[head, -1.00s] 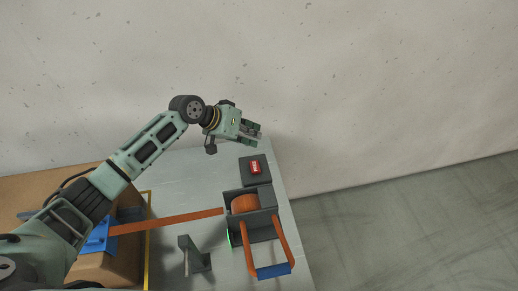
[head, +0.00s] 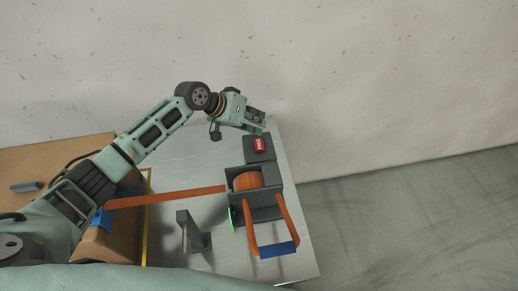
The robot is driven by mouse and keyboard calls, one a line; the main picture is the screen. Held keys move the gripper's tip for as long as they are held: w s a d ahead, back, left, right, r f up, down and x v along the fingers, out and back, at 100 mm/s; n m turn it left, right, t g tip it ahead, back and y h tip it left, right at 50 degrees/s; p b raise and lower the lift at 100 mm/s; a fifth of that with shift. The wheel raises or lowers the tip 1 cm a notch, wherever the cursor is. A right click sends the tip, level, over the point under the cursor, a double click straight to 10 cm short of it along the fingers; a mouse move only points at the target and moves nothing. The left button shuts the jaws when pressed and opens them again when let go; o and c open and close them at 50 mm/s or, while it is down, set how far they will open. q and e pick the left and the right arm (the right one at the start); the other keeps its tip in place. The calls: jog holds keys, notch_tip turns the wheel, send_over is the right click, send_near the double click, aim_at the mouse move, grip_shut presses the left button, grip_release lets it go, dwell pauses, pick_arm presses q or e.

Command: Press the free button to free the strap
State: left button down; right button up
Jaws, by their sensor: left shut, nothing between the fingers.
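The red free button (head: 259,145) sits on a dark grey box at the back right of the light grey table. The orange strap (head: 170,197) runs from a blue piece (head: 103,218) on the left to the orange reel in a grey winder (head: 236,183). An orange handle with a blue grip (head: 277,250) sticks out at the front of the winder. My left gripper (head: 262,122) is shut and empty, just behind and above the button, apart from it as far as I can tell. My right gripper is not in view.
A grey upright bracket (head: 190,232) stands on the table left of the winder. A brown surface (head: 50,160) with a small grey bar (head: 25,187) lies left of the yellow edge line. A wall rises behind the table. Bare floor is at right.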

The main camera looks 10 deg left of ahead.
aim_at(259, 140)
pick_arm(q)
jog(key=shift+f+b, duration=0.6)
jog(key=shift+f, duration=1)
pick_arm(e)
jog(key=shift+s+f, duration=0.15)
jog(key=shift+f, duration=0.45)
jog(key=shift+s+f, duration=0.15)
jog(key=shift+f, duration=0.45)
pick_arm(q)
jog(key=shift+f, duration=0.1)
jog(key=shift+f, duration=0.3)
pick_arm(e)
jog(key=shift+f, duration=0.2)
